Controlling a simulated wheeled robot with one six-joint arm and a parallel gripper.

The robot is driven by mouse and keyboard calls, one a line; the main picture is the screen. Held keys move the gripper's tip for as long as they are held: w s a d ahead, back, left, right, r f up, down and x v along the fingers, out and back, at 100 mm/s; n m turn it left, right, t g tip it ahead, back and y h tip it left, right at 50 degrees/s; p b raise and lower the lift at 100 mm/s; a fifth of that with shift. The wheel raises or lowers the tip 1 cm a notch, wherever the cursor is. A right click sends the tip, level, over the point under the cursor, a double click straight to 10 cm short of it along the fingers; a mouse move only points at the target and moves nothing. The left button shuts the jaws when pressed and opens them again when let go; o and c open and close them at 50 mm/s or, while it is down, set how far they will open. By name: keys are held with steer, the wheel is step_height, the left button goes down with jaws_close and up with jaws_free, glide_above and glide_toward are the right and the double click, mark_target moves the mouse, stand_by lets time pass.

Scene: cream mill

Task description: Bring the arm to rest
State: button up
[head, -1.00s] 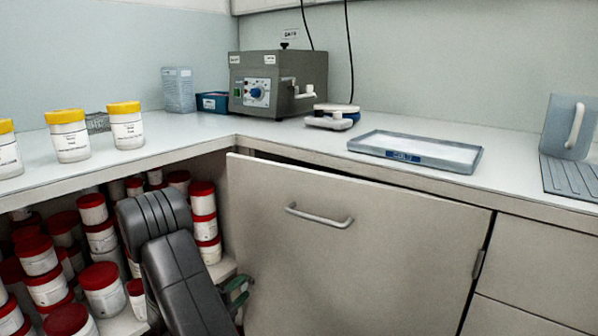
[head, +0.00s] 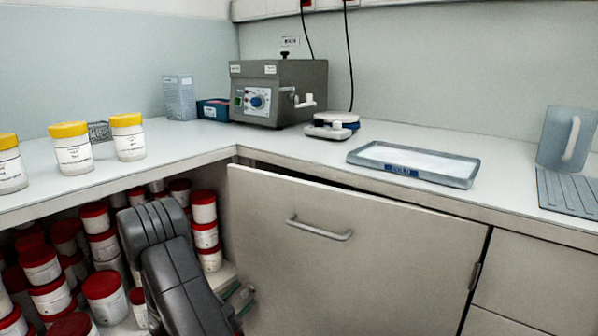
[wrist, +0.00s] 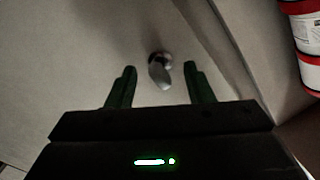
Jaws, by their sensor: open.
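My arm (head: 165,262) reaches down in the head view, in front of the open cupboard and left of the pale cabinet door. My gripper (wrist: 159,69) shows two dark green fingers spread apart in the wrist view. A small grey metal piece (wrist: 159,70), like a knob or the end of a handle, appears between the fingertips, against a pale panel (wrist: 70,45). I cannot tell whether they touch it. In the head view, only a bit of green finger shows beside the door's lower left edge; the rest is hidden.
The cabinet door (head: 350,265) with its bar handle (head: 319,229) stands ajar at the right. Red-lidded jars (head: 104,290) crowd the cupboard at left. Yellow-lidded jars (head: 73,152), a grey machine (head: 278,92) and a tray (head: 413,165) stand on the counter above.

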steer(key=n+p, duration=0.2)
steer(key=n, duration=0.1)
steer(key=n+p, duration=0.1)
steer(key=p, duration=0.1)
steer(key=shift+r+n, duration=0.3)
steer(key=shift+f+n+p, duration=0.25)
steer(key=shift+n+p, duration=0.9)
steer(key=shift+n, duration=0.15)
